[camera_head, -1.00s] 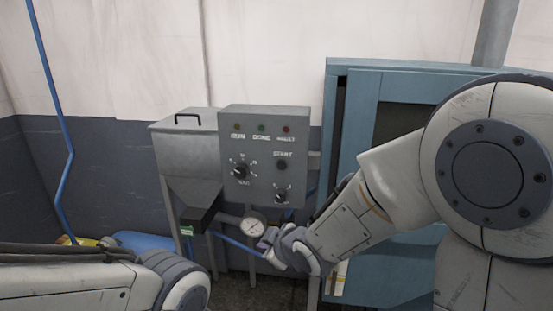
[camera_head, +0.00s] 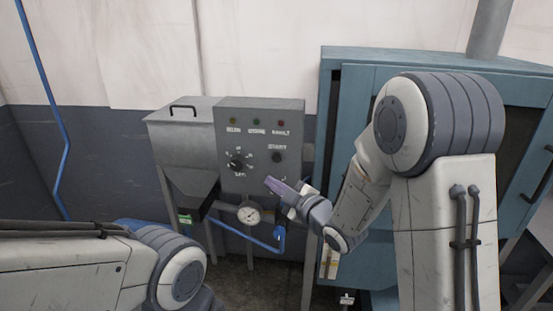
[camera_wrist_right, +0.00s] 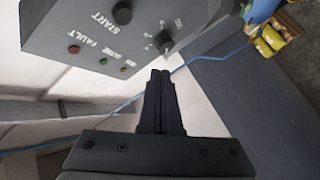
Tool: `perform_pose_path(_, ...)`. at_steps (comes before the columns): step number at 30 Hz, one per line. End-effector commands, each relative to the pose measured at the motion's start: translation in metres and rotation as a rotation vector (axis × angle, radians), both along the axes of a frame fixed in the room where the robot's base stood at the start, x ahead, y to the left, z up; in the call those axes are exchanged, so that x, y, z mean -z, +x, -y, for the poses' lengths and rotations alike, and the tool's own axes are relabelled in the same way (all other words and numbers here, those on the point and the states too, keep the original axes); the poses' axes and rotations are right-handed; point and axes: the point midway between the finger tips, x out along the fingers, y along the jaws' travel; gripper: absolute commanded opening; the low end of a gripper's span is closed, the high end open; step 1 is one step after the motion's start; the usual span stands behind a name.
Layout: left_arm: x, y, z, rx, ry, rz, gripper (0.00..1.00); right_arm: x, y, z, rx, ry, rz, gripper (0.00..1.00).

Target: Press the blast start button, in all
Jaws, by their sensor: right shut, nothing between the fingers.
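The grey control panel (camera_head: 262,125) carries a round black button under the START label (camera_head: 277,157), right of a larger dial (camera_head: 237,164). In the right wrist view the START button (camera_wrist_right: 122,12) is near the top edge, above the dial (camera_wrist_right: 163,43). My right gripper (camera_head: 268,181) is shut and empty. Its fingertips are below and slightly left of the button in the head view, over the panel's lower part. The shut fingers (camera_wrist_right: 160,73) point toward the panel side in the wrist view, apart from the button. Only my left arm shows, not its gripper.
A grey hopper (camera_head: 185,143) stands left of the panel, and a pressure gauge (camera_head: 249,213) sits below it. A teal cabinet (camera_head: 340,130) is close on the right. A blue pipe (camera_head: 52,110) runs up the wall. The lights (camera_head: 256,122) are on the panel top.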

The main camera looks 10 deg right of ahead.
Motion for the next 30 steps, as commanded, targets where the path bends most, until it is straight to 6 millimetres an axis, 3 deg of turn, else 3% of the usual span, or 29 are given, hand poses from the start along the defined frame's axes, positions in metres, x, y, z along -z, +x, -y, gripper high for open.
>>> perform_pose_path(5, -0.006, 0.0, 0.0, 0.0, 0.0, 0.0, 0.5, -0.001, 0.009, 0.003, 0.0, 0.0, -0.002, 0.0)
perform_pose_path(17, -0.033, 0.0, 0.0, -0.002, 0.0, 0.0, 0.5, -0.002, 0.06, 0.02, 0.002, 0.0, -0.003, 0.0)
perform_pose_path(24, -0.025, 0.0, 0.0, -0.001, 0.0, 0.0, 0.5, 0.001, 0.08, 0.026, 0.001, 0.001, 0.0, 0.0)
perform_pose_path(30, -0.025, 0.0, 0.0, -0.001, 0.0, 0.0, 0.5, 0.0, 0.084, 0.027, 0.001, 0.001, -0.001, 0.0)
